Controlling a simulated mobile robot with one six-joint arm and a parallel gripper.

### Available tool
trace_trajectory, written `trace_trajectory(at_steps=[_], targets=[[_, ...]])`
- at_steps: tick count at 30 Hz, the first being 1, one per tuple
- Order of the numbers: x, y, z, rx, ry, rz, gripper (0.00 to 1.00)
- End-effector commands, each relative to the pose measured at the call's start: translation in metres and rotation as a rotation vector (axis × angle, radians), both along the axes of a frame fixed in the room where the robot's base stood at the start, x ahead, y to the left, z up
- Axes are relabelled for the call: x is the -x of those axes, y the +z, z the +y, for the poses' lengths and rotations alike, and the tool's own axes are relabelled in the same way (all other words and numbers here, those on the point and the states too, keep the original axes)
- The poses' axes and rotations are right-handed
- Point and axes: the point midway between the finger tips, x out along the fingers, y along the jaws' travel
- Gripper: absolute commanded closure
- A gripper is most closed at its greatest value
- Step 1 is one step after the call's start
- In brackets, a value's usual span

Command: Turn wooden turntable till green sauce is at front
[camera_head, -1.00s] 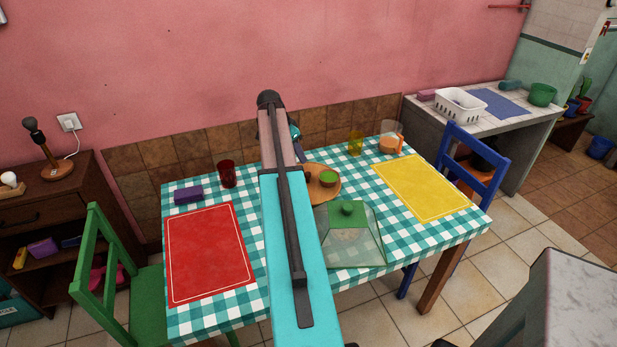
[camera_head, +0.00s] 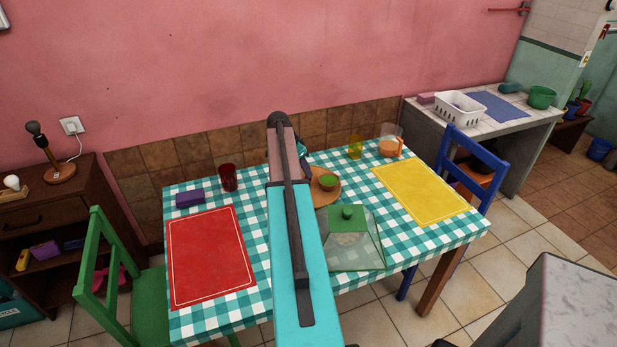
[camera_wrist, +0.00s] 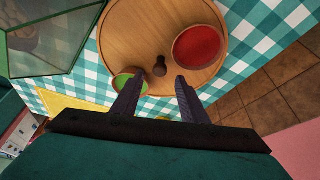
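The round wooden turntable (camera_head: 334,194) lies on the checked tablecloth, partly behind my arm in the head view. The wrist view shows more of its top (camera_wrist: 135,40), with a small dark knob (camera_wrist: 160,67) near the middle. The green sauce bowl (camera_head: 328,181) is on its right part in the head view; in the wrist view it is the green bowl (camera_wrist: 127,82) beside the left finger. A red sauce bowl (camera_wrist: 198,47) is across from it, hidden in the head view. My gripper (camera_wrist: 158,88) is open over the turntable's edge, with nothing seen between its fingers.
A glass cover with a green knob (camera_head: 348,238) stands in front of the turntable. A yellow cup (camera_head: 355,147) and an orange-filled jug (camera_head: 390,142) stand behind right. A red cup (camera_head: 228,177) and purple block (camera_head: 189,199) are left. Red (camera_head: 210,257) and yellow (camera_head: 420,190) mats lie flat.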

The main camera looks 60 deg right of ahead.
Motion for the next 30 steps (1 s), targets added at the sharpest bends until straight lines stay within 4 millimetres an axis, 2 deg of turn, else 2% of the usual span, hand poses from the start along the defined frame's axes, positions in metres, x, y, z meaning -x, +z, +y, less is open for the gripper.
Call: trace_trajectory(at_steps=[16, 22, 30], targets=[[0.008, -0.054, -0.022, 0.0, -0.002, 0.001, 0.6], [0.01, -0.064, -0.026, 0.001, -0.002, 0.0, 0.6], [0.01, -0.066, -0.026, 0.0, -0.002, -0.001, 0.6]])
